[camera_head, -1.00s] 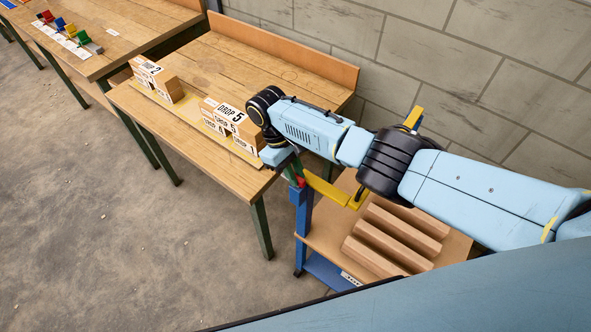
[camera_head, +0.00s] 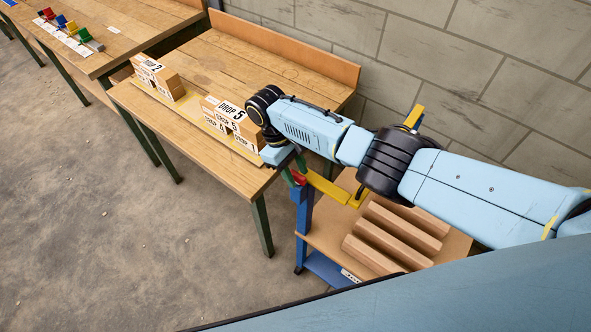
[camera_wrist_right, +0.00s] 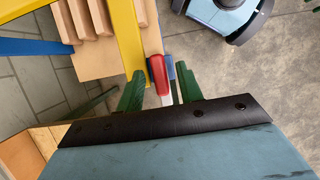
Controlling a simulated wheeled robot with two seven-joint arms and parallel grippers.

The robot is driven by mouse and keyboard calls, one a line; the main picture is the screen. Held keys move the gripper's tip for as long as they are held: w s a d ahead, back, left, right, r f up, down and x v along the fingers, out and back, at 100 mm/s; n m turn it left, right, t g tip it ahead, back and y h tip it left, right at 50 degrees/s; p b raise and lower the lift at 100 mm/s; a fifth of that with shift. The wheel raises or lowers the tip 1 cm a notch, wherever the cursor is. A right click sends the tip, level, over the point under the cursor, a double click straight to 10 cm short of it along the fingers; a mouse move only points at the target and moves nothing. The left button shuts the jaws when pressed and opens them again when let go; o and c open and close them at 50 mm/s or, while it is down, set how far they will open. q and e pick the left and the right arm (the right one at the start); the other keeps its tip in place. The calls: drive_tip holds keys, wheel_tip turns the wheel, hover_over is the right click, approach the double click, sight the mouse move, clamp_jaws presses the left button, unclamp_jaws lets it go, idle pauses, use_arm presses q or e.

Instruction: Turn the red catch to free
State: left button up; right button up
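The red catch (camera_head: 299,179) sits at the top of a blue post (camera_head: 303,212), at the end of a yellow bar (camera_head: 327,188). In the right wrist view the red catch (camera_wrist_right: 158,75) lies between the two green fingers of my right gripper (camera_wrist_right: 160,84), with a white piece below it and blue metal beside it. The fingers stand apart, one on each side, and I see no clear grip on it. In the head view my right gripper (camera_head: 293,174) is partly hidden by its own wrist. My left gripper is out of view.
A shelf (camera_head: 325,232) with several brown bars (camera_head: 390,230) is right of the post. A wooden table (camera_head: 215,150) with numbered boxes (camera_head: 232,118) is close on the left. Another table (camera_head: 120,30) stands farther left. Open floor (camera_head: 150,255) lies in front.

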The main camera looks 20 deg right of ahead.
drive_tip(key=shift+r, duration=0.1)
drive_tip(key=v, duration=1.3)
drive_tip(key=shift+w+a, duration=0.1)
